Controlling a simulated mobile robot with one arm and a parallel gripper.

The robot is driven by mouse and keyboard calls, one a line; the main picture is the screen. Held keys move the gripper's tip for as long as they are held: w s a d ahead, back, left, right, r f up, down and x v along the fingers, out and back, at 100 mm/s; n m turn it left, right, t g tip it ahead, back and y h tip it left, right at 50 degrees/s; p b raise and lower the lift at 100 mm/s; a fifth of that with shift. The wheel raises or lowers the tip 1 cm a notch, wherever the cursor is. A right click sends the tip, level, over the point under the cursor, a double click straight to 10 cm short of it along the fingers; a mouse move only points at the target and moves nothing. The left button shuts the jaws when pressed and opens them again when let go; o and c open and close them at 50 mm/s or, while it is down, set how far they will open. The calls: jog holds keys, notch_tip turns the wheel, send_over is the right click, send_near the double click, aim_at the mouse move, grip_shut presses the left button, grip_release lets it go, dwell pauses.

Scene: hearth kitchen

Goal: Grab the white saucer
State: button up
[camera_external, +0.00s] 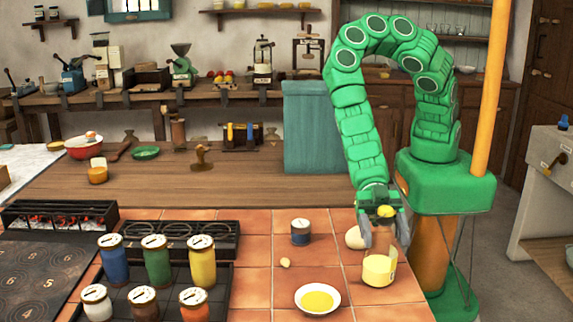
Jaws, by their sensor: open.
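A small white saucer (300,301) with yellow contents sits on the terracotta tiles near the front middle. My gripper (384,238) points down, to the right of the saucer and farther back, apart from it. Its fingers are spread open.
A whitish round object (355,238) is just left of my gripper. Several coloured jars (157,262) stand on a dark rack to the left. The tiles around the saucer are clear.

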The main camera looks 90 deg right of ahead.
grip_shut()
dwell(0.5)
